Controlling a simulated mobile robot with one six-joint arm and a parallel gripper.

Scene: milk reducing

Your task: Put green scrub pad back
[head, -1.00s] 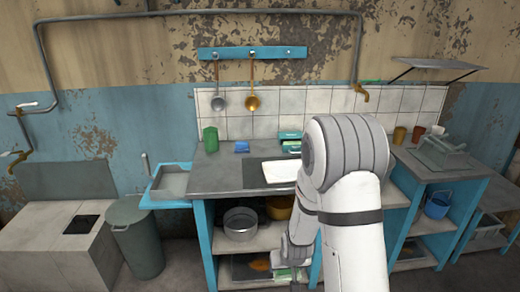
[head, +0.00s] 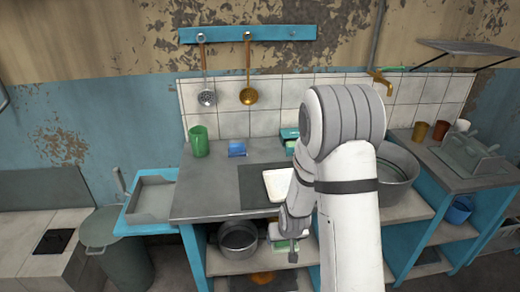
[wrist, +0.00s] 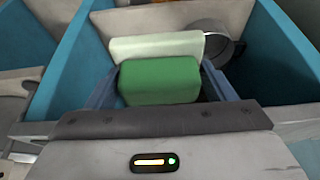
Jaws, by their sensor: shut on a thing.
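The green scrub pad (wrist: 160,82) is held between the two fingers of my gripper (wrist: 161,90) in the wrist view. A pale green-white slab (wrist: 156,46) lies directly behind it; I cannot tell whether the two are joined. In the head view my gripper (head: 285,249) hangs in front of the counter's open shelf, below the worktop edge. A bit of the pad (head: 284,244) shows there as a small green patch. My arm hides part of the counter and shelf.
The worktop (head: 222,195) carries a white board (head: 277,185), a green cup (head: 199,142), a blue item (head: 237,149), a teal box (head: 289,133) and a large metal basin (head: 398,170). A metal pot (head: 238,239) stands on the shelf. Blue side panels flank it.

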